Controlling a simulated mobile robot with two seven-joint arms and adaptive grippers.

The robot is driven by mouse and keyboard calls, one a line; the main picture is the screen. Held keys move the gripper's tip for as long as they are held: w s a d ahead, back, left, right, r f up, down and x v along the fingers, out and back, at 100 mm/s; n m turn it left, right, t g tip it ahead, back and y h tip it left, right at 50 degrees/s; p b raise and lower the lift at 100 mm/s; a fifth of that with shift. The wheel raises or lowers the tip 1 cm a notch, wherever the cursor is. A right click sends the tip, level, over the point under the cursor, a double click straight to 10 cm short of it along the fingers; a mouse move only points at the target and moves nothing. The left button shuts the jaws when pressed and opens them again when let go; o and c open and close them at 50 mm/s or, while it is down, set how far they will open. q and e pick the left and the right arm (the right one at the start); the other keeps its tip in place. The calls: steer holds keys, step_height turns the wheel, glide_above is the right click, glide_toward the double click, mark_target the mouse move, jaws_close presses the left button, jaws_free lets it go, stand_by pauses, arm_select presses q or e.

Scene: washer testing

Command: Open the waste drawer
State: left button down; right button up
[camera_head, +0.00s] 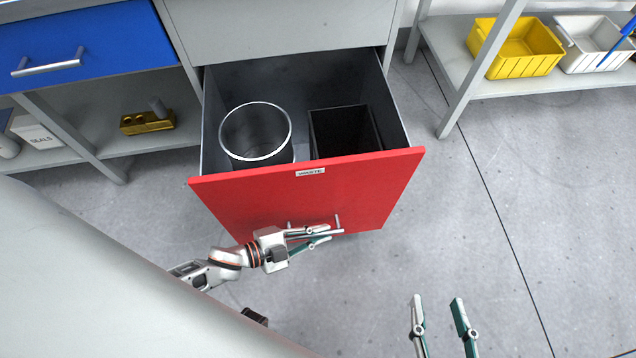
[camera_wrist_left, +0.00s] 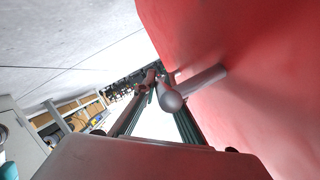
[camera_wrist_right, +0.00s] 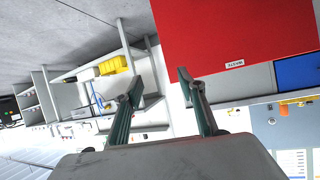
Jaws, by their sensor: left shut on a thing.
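The waste drawer has a red front (camera_head: 285,192) with a small label (camera_head: 310,172) at its top edge. It stands pulled well out of the grey cabinet. Inside are a round metal bin (camera_head: 255,132) and a square black bin (camera_head: 345,130). My left gripper (camera_head: 322,236) is shut on the drawer's bar handle (camera_head: 337,222), low on the red front. In the left wrist view the handle (camera_wrist_left: 172,100) lies between the fingers, close to the red panel. My right gripper (camera_head: 440,308) is open and empty over the floor; the right wrist view shows its spread fingers (camera_wrist_right: 160,85).
A blue drawer (camera_head: 90,45) is closed at the left. Shelves below it hold a yellow block (camera_head: 147,122) and a box. A rack at the right holds a yellow bin (camera_head: 517,48) and a white bin (camera_head: 590,45). Floor right of the drawer is clear.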

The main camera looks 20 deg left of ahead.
arm_select(q)
steer(key=shift+s+d, duration=0.25)
steer(key=shift+s, duration=0.25)
arm_select(e)
steer(key=shift+s+d+f, duration=0.15)
steer(key=shift+s+f, duration=0.2)
steer(key=shift+s, duration=0.1)
arm_select(q)
steer(key=c, duration=2.1)
jaws_free()
steer(key=v, duration=0.7)
steer(key=shift+s+a, duration=0.15)
steer(key=shift+s, duration=0.05)
arm_select(e)
steer(key=shift+w+r, duration=0.2)
arm_select(q)
steer(key=shift+r, duration=0.1)
